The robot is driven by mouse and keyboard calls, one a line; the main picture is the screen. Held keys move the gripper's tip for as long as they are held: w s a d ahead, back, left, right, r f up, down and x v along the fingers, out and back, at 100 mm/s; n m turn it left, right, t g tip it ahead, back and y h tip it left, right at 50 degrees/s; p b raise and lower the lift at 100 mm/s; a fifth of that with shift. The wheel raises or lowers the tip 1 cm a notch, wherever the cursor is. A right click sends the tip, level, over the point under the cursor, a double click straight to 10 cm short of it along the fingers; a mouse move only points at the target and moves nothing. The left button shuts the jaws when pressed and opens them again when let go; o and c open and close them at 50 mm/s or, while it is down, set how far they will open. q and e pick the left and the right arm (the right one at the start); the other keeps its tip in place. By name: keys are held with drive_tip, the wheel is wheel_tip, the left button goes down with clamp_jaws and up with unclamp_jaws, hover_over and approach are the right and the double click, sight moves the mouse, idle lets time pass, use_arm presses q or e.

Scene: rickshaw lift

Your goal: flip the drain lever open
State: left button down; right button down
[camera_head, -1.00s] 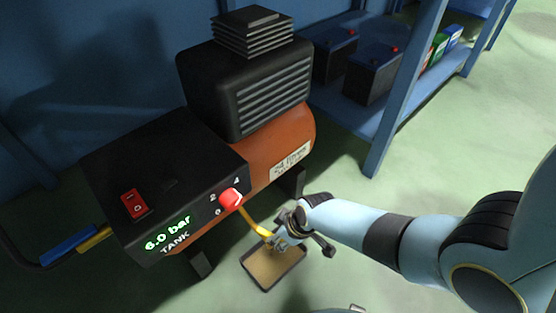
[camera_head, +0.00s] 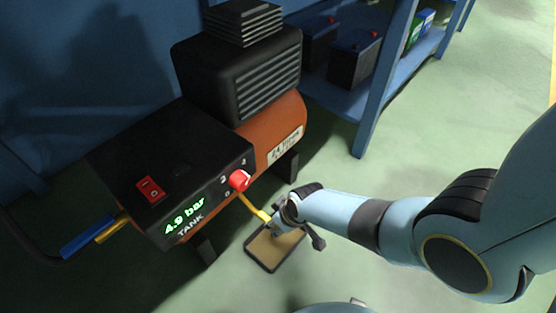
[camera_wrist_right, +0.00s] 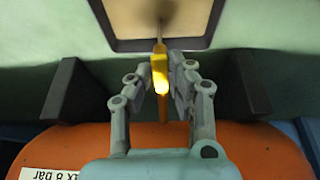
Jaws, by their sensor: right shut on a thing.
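The yellow drain lever (camera_head: 248,206) sticks out under the orange compressor tank (camera_head: 277,135), above a shallow tray. My right gripper (camera_head: 270,222) is at the lever's outer end, over the tray. In the right wrist view the lever (camera_wrist_right: 160,72) stands between the two fingers of my right gripper (camera_wrist_right: 167,80), which is shut on it. The tank's display (camera_head: 184,218) reads 4.9 bar. My left gripper is not in either view.
The dark-rimmed tray (camera_head: 262,255) lies on the green floor below the lever. A red knob (camera_head: 239,180) and a red switch (camera_head: 151,189) sit on the black control box. A blue shelf (camera_head: 372,110) with batteries stands behind. The floor at right is clear.

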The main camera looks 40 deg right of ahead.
drive_tip(key=c, duration=1.2)
unclamp_jaws()
drive_tip(key=shift+s+a, duration=0.1)
drive_tip(key=shift+c, duration=0.2)
drive_tip(key=v, duration=1.2)
drive_tip(key=shift+f, duration=0.1)
drive_tip(key=shift+s, duration=0.15)
